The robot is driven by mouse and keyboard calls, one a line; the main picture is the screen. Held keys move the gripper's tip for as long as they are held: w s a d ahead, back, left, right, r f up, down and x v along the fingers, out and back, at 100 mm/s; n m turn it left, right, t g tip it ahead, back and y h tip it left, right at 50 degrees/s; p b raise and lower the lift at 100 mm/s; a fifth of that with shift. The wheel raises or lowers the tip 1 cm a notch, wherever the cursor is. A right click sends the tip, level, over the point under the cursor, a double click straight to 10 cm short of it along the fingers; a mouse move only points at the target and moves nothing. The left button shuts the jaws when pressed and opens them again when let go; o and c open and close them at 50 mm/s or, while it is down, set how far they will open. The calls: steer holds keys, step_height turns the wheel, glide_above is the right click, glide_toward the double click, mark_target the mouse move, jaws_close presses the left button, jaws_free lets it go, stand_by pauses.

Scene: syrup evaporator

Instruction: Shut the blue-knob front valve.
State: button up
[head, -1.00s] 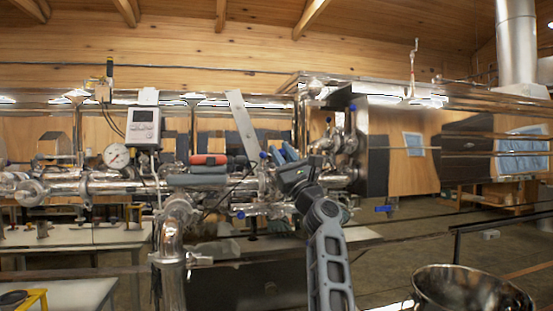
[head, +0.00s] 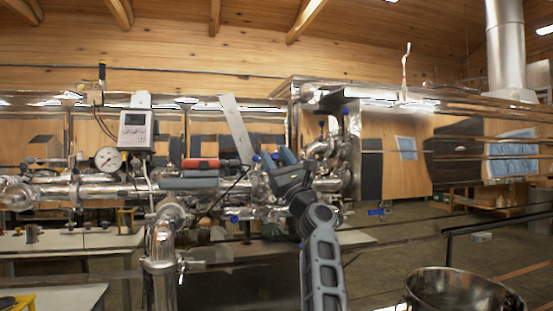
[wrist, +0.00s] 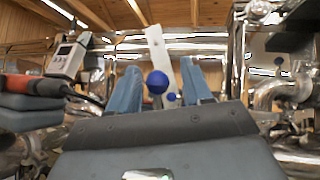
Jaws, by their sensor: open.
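In the wrist view a round blue knob (wrist: 157,82) shows in the gap between my gripper's two blue fingers (wrist: 161,88), nearer the left one. A smaller blue knob (wrist: 171,98) shows just below it. My gripper is open and holds nothing. In the head view my gripper (head: 277,158) is at the pipework, with a blue knob (head: 256,157) just left of its fingers. Another blue knob (head: 234,218) is lower left. I cannot tell whether a finger touches a knob, or which knob is the front valve's. My gripper's body hides the valve stems.
A red-and-grey handle (head: 200,163) lies left of my gripper, near a gauge (head: 108,160) and a white meter box (head: 136,130). Shiny pipes (head: 325,160) crowd the right side. A slanted metal strip (head: 236,128) stands behind. A metal bucket (head: 462,290) is at lower right.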

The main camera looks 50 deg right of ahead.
steer(key=b+v, duration=0.1)
steer(key=v, duration=0.7)
steer(key=shift+w+f, duration=0.1)
stand_by(0.4)
steer(key=s+a+f+n+g+y+p, duration=0.15)
steer(key=s+a+f+n, duration=0.3)
steer(key=f, duration=0.55)
steer(key=s+a+f+n+g, duration=0.35)
steer(key=a+f+n, duration=0.25)
steer(key=f, duration=0.5)
steer(key=s+a+f+n+g, duration=0.2)
steer(key=s+a+f+n, duration=0.35)
steer(key=f, duration=0.45)
steer(key=s+a+n+g+y, duration=0.1)
steer(key=s+a+n, duration=0.5)
steer(key=s, duration=0.4)
steer(key=s+a+n+g+y+p, duration=0.1)
steer(key=s+a+n+y, duration=0.1)
steer(key=s+a+n, duration=0.4)
steer(key=s+a+n+g+y+p, duration=0.1)
steer(key=s+a+n, duration=0.5)
steer(key=s, duration=0.8)
steer(key=shift+a+f+n+g+y, duration=0.3)
steer(key=shift+n+g+y, duration=0.2)
steer(key=shift+n, duration=0.1)
steer(key=shift+c, duration=0.6)
